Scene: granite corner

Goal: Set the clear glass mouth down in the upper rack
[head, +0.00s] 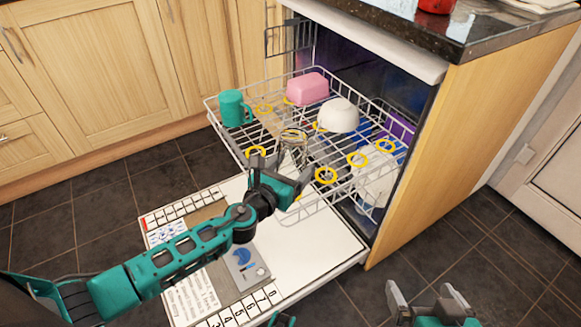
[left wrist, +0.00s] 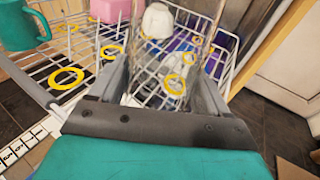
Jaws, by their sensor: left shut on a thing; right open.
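The clear glass (head: 293,150) is hard to make out against the wires of the upper rack (head: 240,150). It also shows faintly in the left wrist view (left wrist: 187,52), between my fingers. My left gripper (head: 288,178) is shut on it at the near edge of the pulled-out upper rack. I cannot tell which way its mouth faces or whether it touches the rack. My right gripper (head: 428,294) is open and empty, low at the bottom right, away from the rack.
A teal mug (head: 232,108), a pink box-shaped piece (head: 307,87) and a white bowl (head: 339,115) sit in the upper rack. Several yellow rings (head: 327,176) mark spots there. The open door (head: 310,240) lies below. A granite counter (head: 480,25) overhangs at right.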

